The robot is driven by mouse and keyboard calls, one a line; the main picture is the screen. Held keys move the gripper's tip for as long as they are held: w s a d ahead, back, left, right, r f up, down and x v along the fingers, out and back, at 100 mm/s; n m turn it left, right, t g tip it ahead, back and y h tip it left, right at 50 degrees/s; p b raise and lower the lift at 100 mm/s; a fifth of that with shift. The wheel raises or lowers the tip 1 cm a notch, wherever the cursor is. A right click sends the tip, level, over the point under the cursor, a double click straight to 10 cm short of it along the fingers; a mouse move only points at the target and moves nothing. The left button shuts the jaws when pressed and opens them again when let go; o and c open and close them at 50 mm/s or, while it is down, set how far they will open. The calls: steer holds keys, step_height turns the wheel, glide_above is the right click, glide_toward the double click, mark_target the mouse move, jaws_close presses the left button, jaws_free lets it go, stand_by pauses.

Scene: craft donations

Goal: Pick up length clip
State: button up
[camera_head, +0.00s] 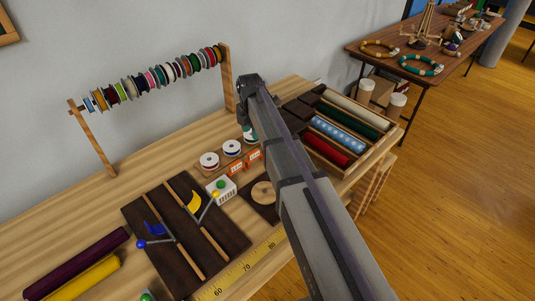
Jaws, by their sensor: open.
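I cannot tell for sure which thing is the length clip. A yellow measuring strip (240,272) with printed numbers runs along the bench's front edge. A small green-topped piece (147,296) sits by its left end, cut off by the picture's bottom edge. A blue clip-like piece (154,229) and a yellow curved piece (194,201) lie on a dark board (225,240) with wooden rails. My gripper (243,118) is dark and points down above the back of the bench, near the spools, well away from these pieces. It is open; its fingertips are mostly hidden by my arm.
A rack of thread spools (145,80) stands at the back. White spools (209,160) and a white box with a green button (221,188) are mid-bench. A tray of fabric rolls (345,165) lies right. Purple (80,262) and yellow (85,278) rolls lie front left.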

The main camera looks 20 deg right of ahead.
mark_target(253, 152)
step_height(253, 152, down, 11)
steer(key=b, duration=1.1)
steer(key=shift+s+f, duration=0.1)
steer(key=shift+f, duration=0.05)
steer(key=shift+r, duration=0.2)
steer(key=shift+c, duration=0.3)
jaws_close()
